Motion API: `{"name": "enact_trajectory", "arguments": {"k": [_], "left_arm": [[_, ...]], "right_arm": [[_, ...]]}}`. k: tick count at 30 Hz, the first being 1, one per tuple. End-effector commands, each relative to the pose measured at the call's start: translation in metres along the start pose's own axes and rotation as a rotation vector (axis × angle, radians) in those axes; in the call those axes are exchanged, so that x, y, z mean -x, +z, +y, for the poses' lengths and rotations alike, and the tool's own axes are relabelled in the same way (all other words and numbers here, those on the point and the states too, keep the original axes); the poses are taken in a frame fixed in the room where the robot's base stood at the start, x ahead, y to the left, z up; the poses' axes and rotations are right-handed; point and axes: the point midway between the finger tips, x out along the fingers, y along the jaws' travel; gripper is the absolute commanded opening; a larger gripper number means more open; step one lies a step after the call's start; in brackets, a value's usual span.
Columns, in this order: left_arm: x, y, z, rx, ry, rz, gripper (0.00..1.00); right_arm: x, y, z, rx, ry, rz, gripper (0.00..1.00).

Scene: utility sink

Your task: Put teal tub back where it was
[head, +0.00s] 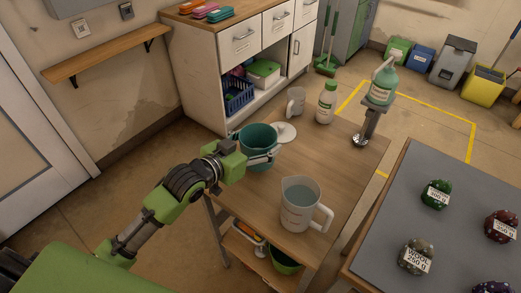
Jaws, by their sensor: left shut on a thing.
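The teal tub (257,134) is at the left edge of the wooden table in the head view. It is upright, with its open top facing up. My left gripper (270,157) reaches in from the left and is shut on the tub at its near right side. The gripper and wrist cover part of the tub's lower front. I cannot tell whether the tub's base touches the table. My right gripper is not in view.
A measuring jug (301,208) stands at the front of the table (345,160). The table's middle is clear.

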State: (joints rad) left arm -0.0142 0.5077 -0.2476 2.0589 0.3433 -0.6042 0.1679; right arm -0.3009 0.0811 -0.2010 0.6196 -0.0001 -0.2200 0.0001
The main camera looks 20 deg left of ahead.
Motion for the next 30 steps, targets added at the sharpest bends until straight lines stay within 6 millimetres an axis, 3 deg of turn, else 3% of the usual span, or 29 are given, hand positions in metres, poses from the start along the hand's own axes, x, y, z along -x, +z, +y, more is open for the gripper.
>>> {"name": "enact_trajectory", "arguments": {"k": [6,12,23,24,25,26,30], "left_arm": [[-0.015,0.009,0.002,0.000,0.000,0.001,0.41],[-0.021,0.034,0.001,0.000,0.000,0.000,0.41],[-0.023,0.039,0.001,-0.001,0.000,0.001,0.41],[-0.023,0.040,0.001,-0.001,0.000,0.000,0.71],[-0.023,0.040,0.001,-0.001,0.000,0.000,0.79],[-0.023,0.040,0.001,-0.001,0.000,0.000,0.85],[-0.023,0.040,0.001,-0.001,0.000,0.000,0.85]], "right_arm": [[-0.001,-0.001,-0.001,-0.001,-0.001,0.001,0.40],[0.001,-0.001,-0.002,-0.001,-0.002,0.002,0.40],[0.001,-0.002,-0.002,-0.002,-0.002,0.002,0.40],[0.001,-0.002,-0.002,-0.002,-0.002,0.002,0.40],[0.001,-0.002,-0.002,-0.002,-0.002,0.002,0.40],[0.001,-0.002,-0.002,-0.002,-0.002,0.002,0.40],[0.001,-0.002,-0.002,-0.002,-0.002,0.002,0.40]]}}
